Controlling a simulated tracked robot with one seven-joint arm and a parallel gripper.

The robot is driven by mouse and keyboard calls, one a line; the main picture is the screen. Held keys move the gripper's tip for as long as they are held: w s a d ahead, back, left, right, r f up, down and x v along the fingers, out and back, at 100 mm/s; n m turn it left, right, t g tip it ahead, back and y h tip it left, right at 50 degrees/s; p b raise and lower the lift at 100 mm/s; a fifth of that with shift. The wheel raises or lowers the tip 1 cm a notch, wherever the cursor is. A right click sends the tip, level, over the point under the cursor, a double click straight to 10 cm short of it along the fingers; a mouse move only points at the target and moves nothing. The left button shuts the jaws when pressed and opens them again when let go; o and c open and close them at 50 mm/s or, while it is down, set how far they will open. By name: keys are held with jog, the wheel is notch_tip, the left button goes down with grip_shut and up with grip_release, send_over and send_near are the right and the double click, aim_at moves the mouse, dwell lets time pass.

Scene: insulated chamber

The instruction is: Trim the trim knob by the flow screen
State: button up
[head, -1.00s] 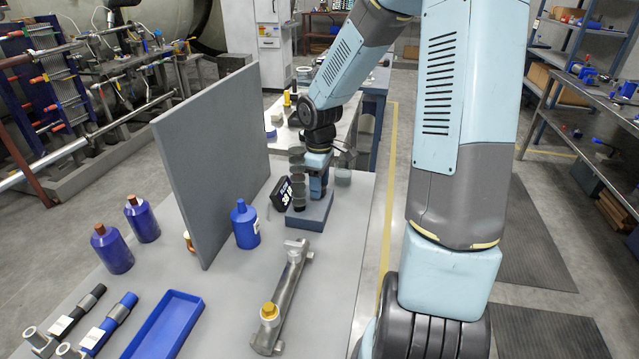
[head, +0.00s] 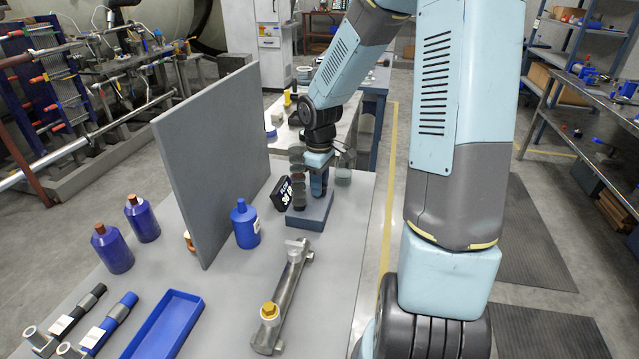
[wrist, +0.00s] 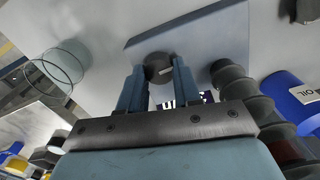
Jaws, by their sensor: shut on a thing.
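The trim knob (wrist: 158,68) shows as a dark grey round top with a light mark in the wrist view. My gripper (wrist: 153,88) is shut on it, with one blue finger on each side. In the head view my gripper (head: 318,188) points down over the blue-grey block (head: 313,214), and its fingers and a dark ribbed column hide the knob. The flow screen (head: 281,194), a small dark tilted display with pale characters, stands just left of the block. I cannot read its value. In the wrist view the screen is mostly hidden behind my gripper.
A blue bottle (head: 245,225) and a tall grey panel (head: 215,160) stand to the left. A metal pipe piece (head: 283,297) and blue tray (head: 165,325) lie in front.

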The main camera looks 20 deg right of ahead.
jog(key=o, duration=1.1)
jog(key=shift+c, duration=0.2)
notch_tip(320, 180, up, 14)
jog(key=shift+f, duration=0.15)
